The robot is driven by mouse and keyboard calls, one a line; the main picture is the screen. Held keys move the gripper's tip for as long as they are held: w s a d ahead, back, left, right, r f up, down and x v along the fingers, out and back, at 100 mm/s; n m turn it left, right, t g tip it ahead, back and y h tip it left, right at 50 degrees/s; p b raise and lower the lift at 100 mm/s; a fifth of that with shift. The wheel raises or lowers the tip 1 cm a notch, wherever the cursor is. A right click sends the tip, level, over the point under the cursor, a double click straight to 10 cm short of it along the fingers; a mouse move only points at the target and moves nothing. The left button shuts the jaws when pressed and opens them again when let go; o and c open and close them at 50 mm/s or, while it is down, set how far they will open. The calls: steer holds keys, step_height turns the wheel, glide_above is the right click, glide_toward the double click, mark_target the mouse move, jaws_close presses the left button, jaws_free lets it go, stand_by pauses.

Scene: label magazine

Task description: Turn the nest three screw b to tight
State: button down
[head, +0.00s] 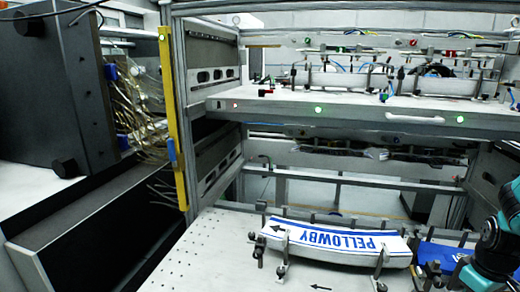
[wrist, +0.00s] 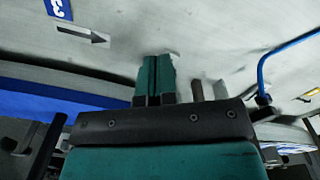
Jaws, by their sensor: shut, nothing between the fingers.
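My gripper (wrist: 153,80) shows in the wrist view with its two teal fingers side by side, shut and empty, over a pale plate. A blue tag with a 3 (wrist: 59,8) is on the plate at the upper left. Short grey posts (wrist: 196,91) stand just right of the fingers; I cannot tell whether one is screw b. A blue label stack (wrist: 50,99) lies behind the gripper body, which hides its middle. In the head view, part of this blue stack (head: 436,256) shows at the lower right beside my arm. My fingertips cannot be made out there.
A white PELLOWBY stack (head: 330,243) sits between clamp posts left of the blue one. A shelf (head: 330,106) with fixtures crosses above. In the wrist view, a blue bent rod or hose (wrist: 264,75) rises at the right. The perforated plate (head: 205,255) is clear at left.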

steer(key=shift+s+a+f+g, duration=0.35)
steer(key=shift+a+f, duration=0.2)
steer(key=shift+f, duration=0.2)
steer(key=shift+a+p, duration=0.15)
steer(key=shift+p, duration=0.85)
steer(key=shift+s, duration=0.25)
steer(key=shift+d, duration=0.2)
steer(key=shift+r+p, duration=0.35)
steer(key=shift+p, duration=0.05)
steer(key=r+p, duration=0.1)
steer(key=r, duration=0.1)
steer(key=r+p, duration=0.1)
steer(key=p, duration=0.1)
steer(key=r+p, duration=0.2)
steer(key=shift+w+d+r, duration=0.2)
steer(key=shift+d+r, duration=0.1)
steer(key=shift+r, duration=0.05)
